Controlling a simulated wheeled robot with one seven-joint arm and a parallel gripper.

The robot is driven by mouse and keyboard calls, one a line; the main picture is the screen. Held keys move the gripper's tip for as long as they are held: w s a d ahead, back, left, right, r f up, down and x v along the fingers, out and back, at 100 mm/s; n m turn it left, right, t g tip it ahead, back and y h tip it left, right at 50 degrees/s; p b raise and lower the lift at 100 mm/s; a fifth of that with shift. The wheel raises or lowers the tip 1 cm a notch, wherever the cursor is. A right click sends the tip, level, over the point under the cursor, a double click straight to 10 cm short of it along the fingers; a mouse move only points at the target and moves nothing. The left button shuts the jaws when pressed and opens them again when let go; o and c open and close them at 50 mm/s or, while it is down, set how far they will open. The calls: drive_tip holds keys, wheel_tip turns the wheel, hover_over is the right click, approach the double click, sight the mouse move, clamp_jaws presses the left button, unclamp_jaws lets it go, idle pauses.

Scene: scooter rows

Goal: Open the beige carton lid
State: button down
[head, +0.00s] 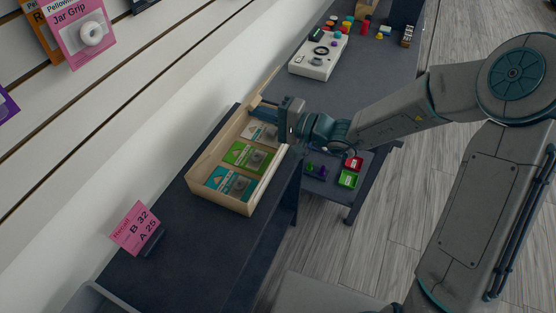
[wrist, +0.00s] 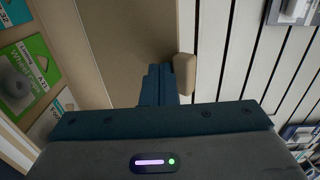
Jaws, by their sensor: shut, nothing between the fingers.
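The beige carton (head: 254,203) stands on a dark counter, with several flat packages showing inside it. Its lid (head: 266,82) appears raised along the wall side, seen almost edge-on in the head view. In the wrist view the lid (wrist: 115,45) looks like a broad brown panel with a rounded beige tab (wrist: 185,72) at its edge. My gripper (head: 258,112) is shut and empty over the carton's far end. In the wrist view its fingertips (wrist: 158,75) are close beside the tab, in front of the panel; I cannot tell whether they touch it.
A pink sign (head: 134,228) stands on the counter nearer the camera. A white device (head: 318,54) and small coloured items lie on the farther surface. Red and green trays (head: 348,179) sit lower at the right. A slatted wall (head: 100,100) with hanging packages runs along the left.

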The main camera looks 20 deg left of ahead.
drive_tip(key=shift+w+a+r+b, duration=0.1)
drive_tip(key=shift+a+r+b, duration=0.1)
drive_tip(key=shift+a, duration=0.4)
drive_tip(key=shift+a+r+b, duration=0.1)
drive_tip(key=shift+a+b, duration=0.1)
drive_tip(key=shift+a, duration=0.35)
drive_tip(key=shift+a, duration=0.1)
drive_tip(key=shift+w+a+r+b, duration=0.1)
drive_tip(key=shift+a+b, duration=0.65)
drive_tip(key=shift+a, duration=0.45)
drive_tip(key=shift+w+a+r+b, duration=0.1)
drive_tip(key=shift+a+b, duration=0.6)
drive_tip(key=shift+a, duration=0.6)
drive_tip(key=shift+a+f+b, duration=0.15)
drive_tip(key=shift+a+b, duration=0.25)
drive_tip(key=shift+b, duration=0.05)
drive_tip(key=shift+w+a+b, duration=0.15)
drive_tip(key=shift+a+b, duration=0.95)
drive_tip(key=shift+a, duration=0.4)
